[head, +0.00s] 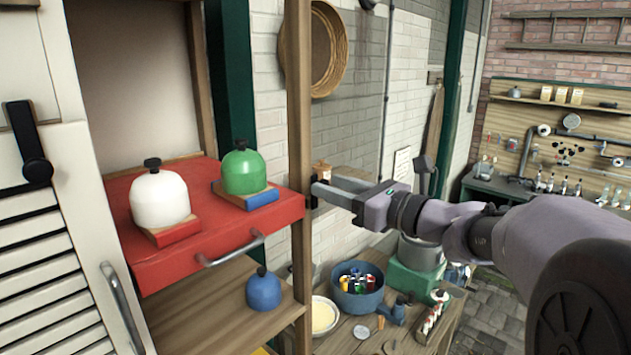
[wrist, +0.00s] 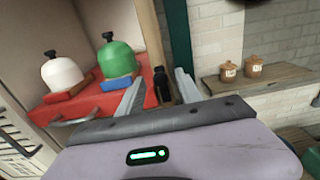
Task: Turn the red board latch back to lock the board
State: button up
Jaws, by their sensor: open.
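The red board (head: 150,280) is a shelf with a metal handle, and its right end meets the wooden post (head: 298,130). It also shows in the wrist view (wrist: 45,108). My gripper (head: 318,190) is open at the right side of this post. In the wrist view my gripper (wrist: 158,78) has its fingers spread on either side of a small black upright piece (wrist: 161,86) by the post. This piece may be the board latch; I cannot tell whether the fingers touch it. In the head view my gripper largely hides that spot.
A white churn (head: 160,200) on a red block and a green churn (head: 243,173) on a blue block stand on the board. A blue churn (head: 263,290) sits on the shelf below. A black latch (head: 33,160) is on the left door. A cluttered table (head: 350,335) stands right of the post.

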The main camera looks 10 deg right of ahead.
jog(key=shift+w+a, duration=0.1)
jog(key=shift+w, duration=0.05)
jog(key=shift+c, duration=0.2)
grip_shut()
